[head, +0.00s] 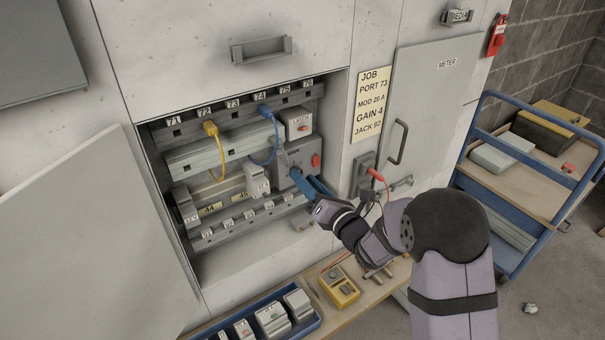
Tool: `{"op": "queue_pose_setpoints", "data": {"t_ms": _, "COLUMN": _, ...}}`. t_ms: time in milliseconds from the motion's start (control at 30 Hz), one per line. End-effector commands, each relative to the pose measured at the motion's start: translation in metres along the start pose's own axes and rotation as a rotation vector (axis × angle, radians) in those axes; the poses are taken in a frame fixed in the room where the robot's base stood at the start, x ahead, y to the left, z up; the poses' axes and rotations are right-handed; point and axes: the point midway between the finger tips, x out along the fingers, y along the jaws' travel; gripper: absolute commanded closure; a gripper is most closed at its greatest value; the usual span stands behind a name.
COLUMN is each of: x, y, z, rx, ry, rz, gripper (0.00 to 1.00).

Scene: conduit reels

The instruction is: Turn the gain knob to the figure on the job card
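The job card (371,105) hangs right of the open cabinet and reads PORT 73, MOD 20 A, GAIN 4, JACK 92. A grey module (302,156) with a red part (316,160) sits at the right of the cabinet's middle row. My gripper (295,174) reaches in from the right, its blue fingers at the front of this module. The fingers cover part of the module's face, and no gain knob or its setting can be made out. Whether the fingertips touch or grip anything is too small to tell.
A yellow cable (217,150) hangs from port 72 and a blue cable (276,133) from port 74, near my fingers. A white module (256,180) stands just left of them. Below are a blue tray (318,320) of modules and a yellow meter (340,287). A blue cart (492,98) stands right.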

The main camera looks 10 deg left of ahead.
Motion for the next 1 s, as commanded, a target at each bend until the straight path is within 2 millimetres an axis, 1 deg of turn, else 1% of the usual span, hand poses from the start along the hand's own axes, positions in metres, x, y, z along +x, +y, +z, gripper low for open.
{"op": "queue_pose_setpoints", "data": {"t_ms": 33, "x": 0.006, "y": 0.001, "z": 0.001, "rx": 0.0, "ry": 0.0, "rz": 0.001, "gripper": 0.61}}
{"op": "queue_pose_setpoints", "data": {"t_ms": 200, "x": 0.018, "y": 0.0, "z": 0.001, "rx": 0.001, "ry": 0.0, "rz": 0.0, "gripper": 0.61}}
{"op": "queue_pose_setpoints", "data": {"t_ms": 333, "x": 0.022, "y": 0.0, "z": 0.0, "rx": 0.001, "ry": 0.0, "rz": 0.0, "gripper": 0.61}}
{"op": "queue_pose_setpoints", "data": {"t_ms": 567, "x": 0.022, "y": 0.0, "z": 0.0, "rx": 0.001, "ry": 0.0, "rz": -0.001, "gripper": 0.61}}
{"op": "queue_pose_setpoints", "data": {"t_ms": 600, "x": 0.022, "y": 0.0, "z": 0.0, "rx": 0.001, "ry": 0.0, "rz": 0.0, "gripper": 0.63}}
{"op": "queue_pose_setpoints", "data": {"t_ms": 667, "x": 0.022, "y": 0.0, "z": 0.0, "rx": 0.001, "ry": 0.0, "rz": 0.0, "gripper": 0.78}}
{"op": "queue_pose_setpoints", "data": {"t_ms": 700, "x": 0.022, "y": 0.0, "z": 0.0, "rx": 0.001, "ry": 0.0, "rz": 0.0, "gripper": 0.87}}
{"op": "queue_pose_setpoints", "data": {"t_ms": 767, "x": 0.022, "y": 0.0, "z": 0.0, "rx": 0.001, "ry": 0.0, "rz": -0.001, "gripper": 1.0}}
{"op": "queue_pose_setpoints", "data": {"t_ms": 1000, "x": 0.022, "y": -0.001, "z": 0.0, "rx": 0.008, "ry": 0.0, "rz": -0.001, "gripper": 1.0}}
